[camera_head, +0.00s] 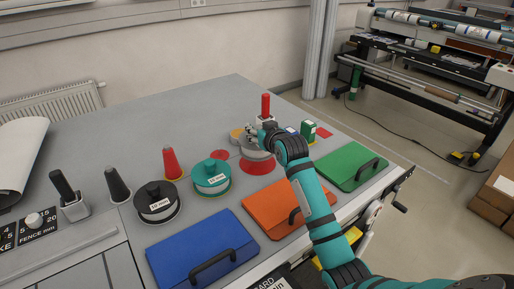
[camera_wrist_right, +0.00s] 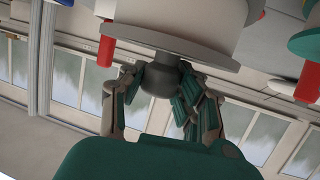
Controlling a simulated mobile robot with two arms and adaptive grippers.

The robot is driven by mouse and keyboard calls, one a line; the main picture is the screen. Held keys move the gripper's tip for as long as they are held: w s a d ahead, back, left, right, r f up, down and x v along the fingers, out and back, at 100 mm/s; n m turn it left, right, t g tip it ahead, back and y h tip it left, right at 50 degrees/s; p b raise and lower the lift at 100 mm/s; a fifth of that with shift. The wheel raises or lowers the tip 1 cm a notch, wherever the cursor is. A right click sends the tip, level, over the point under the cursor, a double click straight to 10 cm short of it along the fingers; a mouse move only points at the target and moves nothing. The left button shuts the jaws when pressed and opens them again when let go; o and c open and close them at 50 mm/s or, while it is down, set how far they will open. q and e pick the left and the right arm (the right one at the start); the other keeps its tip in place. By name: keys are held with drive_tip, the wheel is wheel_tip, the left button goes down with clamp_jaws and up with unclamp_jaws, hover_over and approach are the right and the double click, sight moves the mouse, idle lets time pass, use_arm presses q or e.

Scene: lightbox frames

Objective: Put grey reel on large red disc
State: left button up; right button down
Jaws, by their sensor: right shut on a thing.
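The grey reel (camera_head: 251,150) is in my right gripper (camera_head: 264,133) above the large red disc (camera_head: 258,168). My wrist and fingers hide part of the reel, and I cannot tell whether it touches the disc. In the right wrist view, the fingers (camera_wrist_right: 162,98) are shut around the dark grey knob (camera_wrist_right: 160,78) of the pale reel (camera_wrist_right: 180,42). The front part of the red disc shows below the reel in the head view. My left gripper is not in view.
A teal reel (camera_head: 210,178) and a black reel (camera_head: 157,203) stand to the left, with red (camera_head: 172,162) and black (camera_head: 117,185) cones behind. A red-handled lever (camera_head: 265,108) stands just behind my gripper. Blue, orange and green panels line the front. The table's back left is clear.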

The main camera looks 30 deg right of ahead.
wheel_tip(320, 180, down, 5)
drive_tip(key=shift+r, duration=0.1)
drive_tip(key=c, duration=0.9)
unclamp_jaws()
drive_tip(key=shift+c, duration=0.2)
drive_tip(key=shift+s, duration=0.1)
drive_tip(key=v, duration=1.1)
drive_tip(key=shift+s+b, duration=0.3)
drive_tip(key=shift+s, duration=0.15)
